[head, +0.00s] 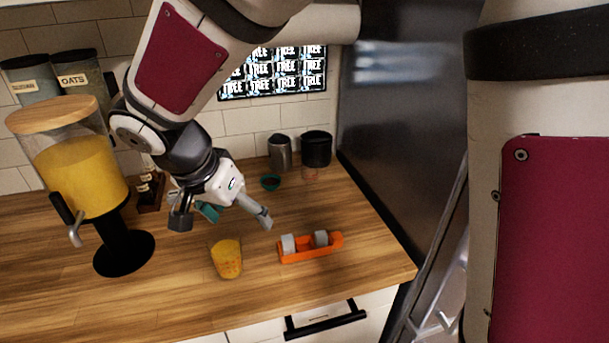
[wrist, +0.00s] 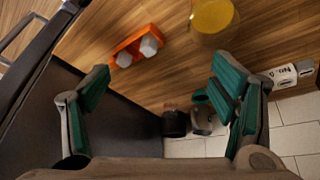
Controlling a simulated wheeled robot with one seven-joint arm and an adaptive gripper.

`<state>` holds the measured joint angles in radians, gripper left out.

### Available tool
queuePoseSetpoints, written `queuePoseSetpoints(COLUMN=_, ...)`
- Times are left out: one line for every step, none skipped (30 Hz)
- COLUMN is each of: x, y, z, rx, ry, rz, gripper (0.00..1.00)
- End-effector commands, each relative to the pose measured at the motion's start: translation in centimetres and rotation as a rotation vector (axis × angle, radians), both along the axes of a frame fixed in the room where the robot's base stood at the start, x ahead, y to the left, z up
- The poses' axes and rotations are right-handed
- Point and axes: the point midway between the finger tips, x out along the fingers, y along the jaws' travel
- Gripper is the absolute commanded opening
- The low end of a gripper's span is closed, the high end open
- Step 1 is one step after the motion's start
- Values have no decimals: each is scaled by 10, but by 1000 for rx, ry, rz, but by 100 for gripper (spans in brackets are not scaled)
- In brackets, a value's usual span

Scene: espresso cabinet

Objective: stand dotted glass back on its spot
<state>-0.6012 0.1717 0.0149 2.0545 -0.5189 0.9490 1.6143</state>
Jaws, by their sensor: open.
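A clear glass with orange-yellow contents (head: 227,260) appears to stand upright on the wooden counter, near its front edge. It is the only drinking glass I can make out, and its dots are too small to tell. It also shows at the top of the wrist view (wrist: 212,14), partly cut off by the frame. My gripper (head: 222,216) is open and empty, with its fingers spread above the counter behind the glass. In the wrist view the open fingers (wrist: 160,80) have nothing between them. I cannot make out a marked spot for the glass.
An orange holder (head: 312,254) with grey-white cylinders lies right of the glass. A juice dispenser (head: 85,180) stands at left. A small teal bowl (head: 270,183), a grey canister (head: 280,152) and a black canister (head: 317,149) stand at the back.

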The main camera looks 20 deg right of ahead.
Motion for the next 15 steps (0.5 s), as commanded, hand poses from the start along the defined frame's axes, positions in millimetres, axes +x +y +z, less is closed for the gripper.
queuePoseSetpoints(x=-8, y=-22, z=17, rx=19, ry=10, rz=24, gripper=79)
queuePoseSetpoints(x=-14, y=-34, z=24, rx=27, ry=23, rz=48, gripper=79)
queuePoseSetpoints(x=-22, y=-48, z=33, rx=39, ry=35, rz=81, gripper=79)
queuePoseSetpoints(x=-29, y=-58, z=39, rx=47, ry=42, rz=107, gripper=79)
queuePoseSetpoints(x=-36, y=-68, z=44, rx=54, ry=49, rz=133, gripper=79)
queuePoseSetpoints(x=-46, y=-81, z=52, rx=64, ry=55, rz=169, gripper=79)
queuePoseSetpoints(x=-53, y=-89, z=57, rx=72, ry=57, rz=196, gripper=79)
queuePoseSetpoints(x=-61, y=-97, z=61, rx=79, ry=60, rz=226, gripper=79)
queuePoseSetpoints(x=-72, y=-108, z=67, rx=88, ry=59, rz=264, gripper=79)
queuePoseSetpoints(x=-80, y=-115, z=70, rx=93, ry=56, rz=294, gripper=79)
queuePoseSetpoints(x=-89, y=-122, z=73, rx=98, ry=53, rz=323, gripper=79)
queuePoseSetpoints(x=-100, y=-130, z=77, rx=102, ry=46, rz=364, gripper=79)
queuePoseSetpoints(x=-109, y=-135, z=80, rx=104, ry=40, rz=394, gripper=79)
queuePoseSetpoints(x=-117, y=-140, z=81, rx=104, ry=32, rz=424, gripper=79)
queuePoseSetpoints(x=-128, y=-146, z=83, rx=105, ry=21, rz=463, gripper=79)
